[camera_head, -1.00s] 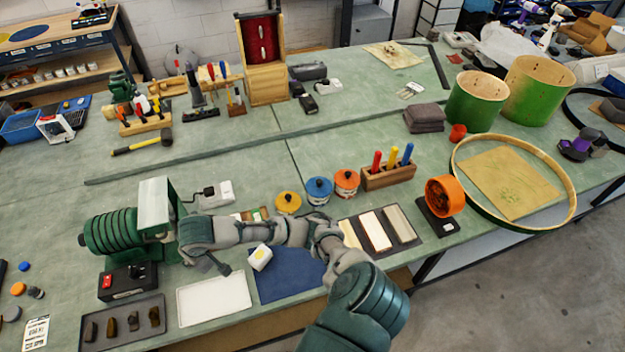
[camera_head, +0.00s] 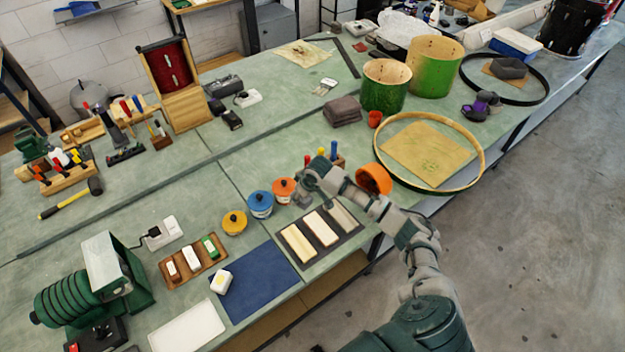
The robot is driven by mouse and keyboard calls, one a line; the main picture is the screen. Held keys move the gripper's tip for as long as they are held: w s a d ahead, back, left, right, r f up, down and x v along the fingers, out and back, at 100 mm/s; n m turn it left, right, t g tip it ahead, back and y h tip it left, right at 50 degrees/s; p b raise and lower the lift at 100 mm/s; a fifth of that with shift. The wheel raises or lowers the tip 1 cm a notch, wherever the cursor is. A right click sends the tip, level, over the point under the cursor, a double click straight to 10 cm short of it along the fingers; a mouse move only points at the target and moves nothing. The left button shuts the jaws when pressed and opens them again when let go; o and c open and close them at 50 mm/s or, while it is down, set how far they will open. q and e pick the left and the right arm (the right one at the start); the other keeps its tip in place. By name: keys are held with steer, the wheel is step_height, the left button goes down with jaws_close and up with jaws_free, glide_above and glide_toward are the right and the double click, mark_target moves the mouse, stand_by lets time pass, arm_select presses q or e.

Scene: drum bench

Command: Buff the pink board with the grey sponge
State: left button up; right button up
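Three boards lie side by side in a dark tray (camera_head: 351,238). The middle board (camera_head: 320,228) is pale with a faint pinkish tint and looks like the pink board. A pale yellow one lies left of it and a greyish one right. A dark grey rounded block (camera_head: 509,67), possibly the grey sponge, sits inside the far right hoop. My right gripper (camera_head: 307,183) hangs near the tray's far end, by the orange-lidded jar; its fingers are too small and turned to read. I see nothing clearly held in it. My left gripper is out of view.
A white-and-yellow block (camera_head: 222,281) lies on the blue mat (camera_head: 262,288). An orange ring-shaped device (camera_head: 374,179) stands beside my forearm.

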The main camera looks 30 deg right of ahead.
arm_select(q)
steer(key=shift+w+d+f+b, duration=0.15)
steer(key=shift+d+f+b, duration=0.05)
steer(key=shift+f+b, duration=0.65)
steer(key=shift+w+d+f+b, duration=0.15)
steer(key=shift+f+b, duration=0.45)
steer(key=shift+b, duration=0.45)
arm_select(e)
steer(key=shift+w+d+f, duration=0.25)
steer(key=shift+d+f, duration=0.65)
steer(key=shift+f, duration=0.15)
steer(key=shift+w+d+f, duration=0.25)
steer(key=shift+d+f, duration=0.6)
steer(key=shift+f, duration=0.15)
